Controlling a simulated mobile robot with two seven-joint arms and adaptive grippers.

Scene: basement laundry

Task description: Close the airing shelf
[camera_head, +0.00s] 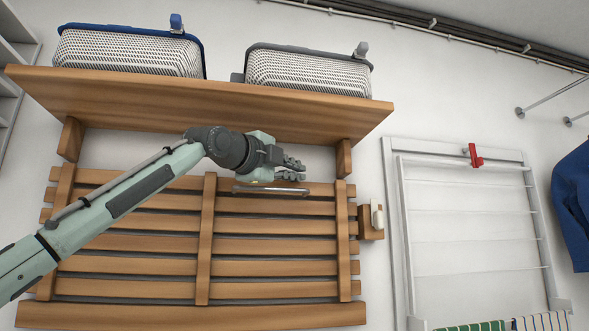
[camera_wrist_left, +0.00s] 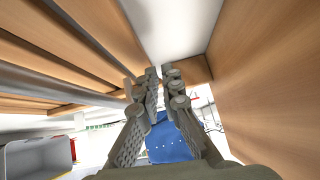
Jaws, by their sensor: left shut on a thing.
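The airing shelf (camera_head: 145,243) is a wooden slatted panel standing close to upright below a wall shelf, with a grey metal bar (camera_head: 270,190) along its upper edge. In the left wrist view its slats and the bar (camera_wrist_left: 55,83) run along the left side. My left gripper (camera_head: 303,170) is at this upper edge, right of the panel's middle, fingers pointing right. A wooden block with a pale peg (camera_head: 377,217) sits beside the panel's right edge. My right gripper is out of view.
A thick wooden wall shelf (camera_head: 200,98) juts out just above my gripper, carrying a blue-rimmed basket (camera_head: 130,52) and a grey-rimmed basket (camera_head: 308,72). A white drying frame (camera_head: 470,230) with a red catch (camera_head: 474,156) is on the wall at right. A blue garment (camera_head: 574,205) hangs far right.

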